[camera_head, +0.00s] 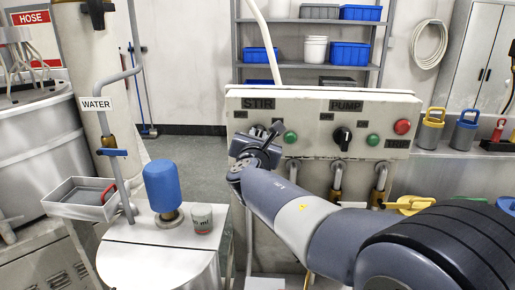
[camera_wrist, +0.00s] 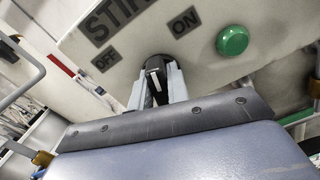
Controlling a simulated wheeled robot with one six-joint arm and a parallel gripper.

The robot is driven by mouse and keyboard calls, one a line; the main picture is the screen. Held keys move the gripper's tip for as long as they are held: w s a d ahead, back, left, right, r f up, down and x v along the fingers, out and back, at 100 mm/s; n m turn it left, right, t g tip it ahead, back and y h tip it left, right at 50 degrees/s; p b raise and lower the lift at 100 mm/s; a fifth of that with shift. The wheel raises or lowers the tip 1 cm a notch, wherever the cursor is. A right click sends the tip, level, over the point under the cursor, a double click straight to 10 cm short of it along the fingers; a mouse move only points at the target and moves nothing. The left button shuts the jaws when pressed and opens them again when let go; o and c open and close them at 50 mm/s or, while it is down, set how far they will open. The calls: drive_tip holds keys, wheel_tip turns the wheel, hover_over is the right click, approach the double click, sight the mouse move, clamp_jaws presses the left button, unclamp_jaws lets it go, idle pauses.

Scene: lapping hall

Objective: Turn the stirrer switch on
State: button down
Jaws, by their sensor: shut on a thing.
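The stirrer switch is a black knob (camera_wrist: 154,78) with a white mark, under the STIR label (camera_wrist: 112,18) on the cream panel. The OFF label (camera_wrist: 105,60) is to its left and the ON label (camera_wrist: 185,22) to its upper right. In the wrist view my gripper (camera_wrist: 156,92) is shut on the knob, one finger on each side. The white mark points up, roughly between the two labels; its exact setting is hard to tell. In the head view my gripper (camera_head: 265,135) is at the panel and mostly hides the knob.
A green button (camera_wrist: 232,40) is right of the knob. The PUMP side has another black knob (camera_head: 342,137), a green button (camera_head: 373,140) and a red button (camera_head: 402,127). Pipes (camera_head: 337,178) hang below the panel.

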drive_tip(key=m+b, duration=0.1)
drive_tip(key=b, duration=0.1)
drive_tip(key=m+b, duration=0.4)
drive_tip(key=shift+d+f, duration=0.1)
drive_tip(key=shift+f, duration=0.2)
drive_tip(key=shift+r+m+b, duration=0.1)
drive_tip(key=shift+m+b, duration=1.35)
drive_tip(key=shift+m, duration=0.25)
drive_tip(key=c, duration=1.4)
unclamp_jaws()
drive_tip(key=shift+o, duration=0.2)
drive_tip(key=s+b, duration=0.1)
drive_tip(key=s, duration=0.9)
drive_tip(key=shift+s+b, duration=0.35)
drive_tip(key=shift+s, duration=0.05)
